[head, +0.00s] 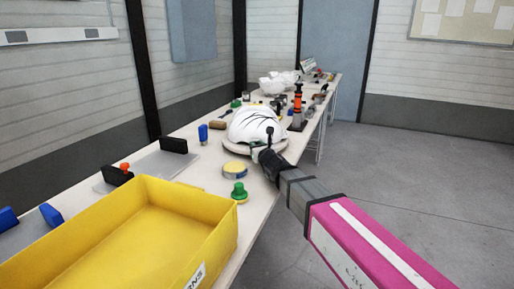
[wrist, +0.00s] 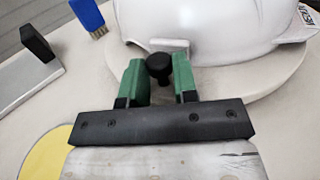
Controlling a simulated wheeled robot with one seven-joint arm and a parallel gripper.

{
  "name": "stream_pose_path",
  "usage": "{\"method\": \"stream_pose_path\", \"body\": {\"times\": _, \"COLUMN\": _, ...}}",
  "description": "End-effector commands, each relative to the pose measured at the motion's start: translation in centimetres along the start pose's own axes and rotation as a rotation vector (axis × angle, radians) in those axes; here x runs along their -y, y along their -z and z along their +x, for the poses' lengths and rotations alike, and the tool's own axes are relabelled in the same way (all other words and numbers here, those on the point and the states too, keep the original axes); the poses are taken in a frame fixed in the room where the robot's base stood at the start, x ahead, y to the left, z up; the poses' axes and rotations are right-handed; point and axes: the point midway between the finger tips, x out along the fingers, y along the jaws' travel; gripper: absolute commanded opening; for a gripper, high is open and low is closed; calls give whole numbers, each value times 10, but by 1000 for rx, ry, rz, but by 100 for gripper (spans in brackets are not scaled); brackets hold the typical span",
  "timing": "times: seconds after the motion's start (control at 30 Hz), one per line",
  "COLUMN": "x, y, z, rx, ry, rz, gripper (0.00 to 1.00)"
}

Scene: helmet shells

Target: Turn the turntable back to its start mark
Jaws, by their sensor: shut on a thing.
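A white helmet shell (head: 256,124) with dark lines on it sits on the round pale turntable (head: 229,143) on the bench. In the wrist view the shell (wrist: 205,25) fills the top, and the turntable's edge (wrist: 272,92) curves beneath it. A black round-topped knob (wrist: 159,66) stands at the turntable's near edge. My gripper (wrist: 160,80), with green fingers, is shut on this knob, one finger on each side. In the head view my gripper (head: 262,150) reaches the turntable's near right side. I cannot make out a start mark.
A yellow bin (head: 215,250) stands at the near end of the bench. A yellow-topped round tin (head: 236,169) and a green knob-like piece (head: 239,191) lie near my arm. A blue brush (head: 203,133) stands left. An orange and black tool (head: 297,105) stands behind.

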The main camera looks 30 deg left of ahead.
Motion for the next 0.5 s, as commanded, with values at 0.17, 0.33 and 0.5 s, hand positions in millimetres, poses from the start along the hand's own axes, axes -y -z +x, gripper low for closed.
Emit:
{"method": "stream_pose_path", "body": {"times": 0.17, "x": 0, "y": 0, "z": 0, "rx": -1, "ry": 1, "rz": 0, "gripper": 52}}
{"method": "stream_pose_path", "body": {"times": 0.33, "x": 0, "y": 0, "z": 0, "rx": 0, "ry": 0, "rz": 0, "gripper": 52}}
{"method": "stream_pose_path", "body": {"times": 0.5, "x": 0, "y": 0, "z": -1, "rx": 0, "ry": 0, "rz": 0, "gripper": 52}}
